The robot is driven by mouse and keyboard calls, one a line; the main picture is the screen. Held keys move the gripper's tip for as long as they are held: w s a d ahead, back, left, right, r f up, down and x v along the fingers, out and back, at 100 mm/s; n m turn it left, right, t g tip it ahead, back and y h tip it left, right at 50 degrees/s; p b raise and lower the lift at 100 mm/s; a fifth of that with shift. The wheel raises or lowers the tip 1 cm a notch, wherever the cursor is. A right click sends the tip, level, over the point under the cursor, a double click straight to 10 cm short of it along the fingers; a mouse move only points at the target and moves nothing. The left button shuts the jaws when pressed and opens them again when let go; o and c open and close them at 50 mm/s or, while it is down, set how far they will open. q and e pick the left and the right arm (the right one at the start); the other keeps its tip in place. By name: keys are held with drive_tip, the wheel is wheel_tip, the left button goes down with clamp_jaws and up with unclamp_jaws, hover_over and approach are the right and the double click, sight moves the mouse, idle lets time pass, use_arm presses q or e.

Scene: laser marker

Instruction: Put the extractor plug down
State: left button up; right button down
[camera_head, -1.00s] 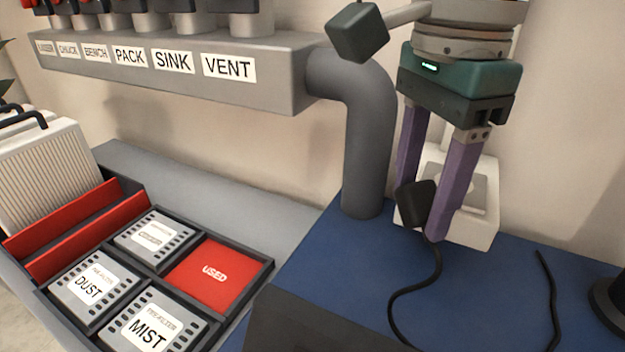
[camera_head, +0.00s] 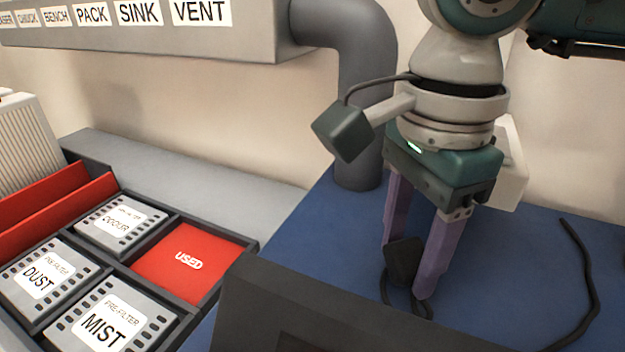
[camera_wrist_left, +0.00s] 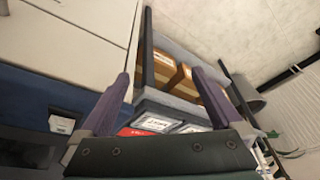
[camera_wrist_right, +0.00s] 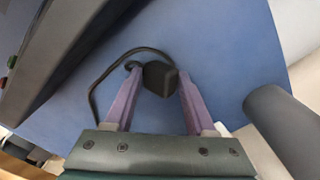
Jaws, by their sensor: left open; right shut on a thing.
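The extractor plug (camera_head: 402,262) is a small black block with a black cord. My right gripper (camera_head: 408,280) has its purple fingers shut on it, low over the blue bench top (camera_head: 330,225). In the right wrist view the plug (camera_wrist_right: 158,78) sits between the fingertips (camera_wrist_right: 158,82), its cord curling off to the left. I cannot tell whether the plug touches the bench. A white socket box (camera_head: 510,165) stands behind my right gripper, partly hidden. My left gripper (camera_wrist_left: 160,85) shows only in its wrist view, open and empty.
A grey pipe (camera_head: 362,110) stands at the bench's back left. A dark machine housing (camera_head: 290,310) fills the front. To the left is a tray with filters marked DUST (camera_head: 40,275) and MIST (camera_head: 110,325) and a red USED compartment (camera_head: 190,262). Another black cord (camera_head: 585,270) lies at the right.

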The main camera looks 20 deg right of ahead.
sight(410, 250)
drive_tip(key=shift+f+b, duration=0.65)
drive_tip(key=shift+b, duration=0.05)
drive_tip(key=c, duration=0.7)
unclamp_jaws()
drive_tip(key=o, duration=0.5)
drive_tip(key=shift+r, duration=0.15)
drive_tip(key=shift+s+r+p, duration=0.2)
drive_tip(key=shift+r+p, duration=0.7)
wheel_tip(410, 250, up, 11)
drive_tip(key=shift+w+r+p, duration=0.15)
drive_tip(key=shift+p, duration=0.45)
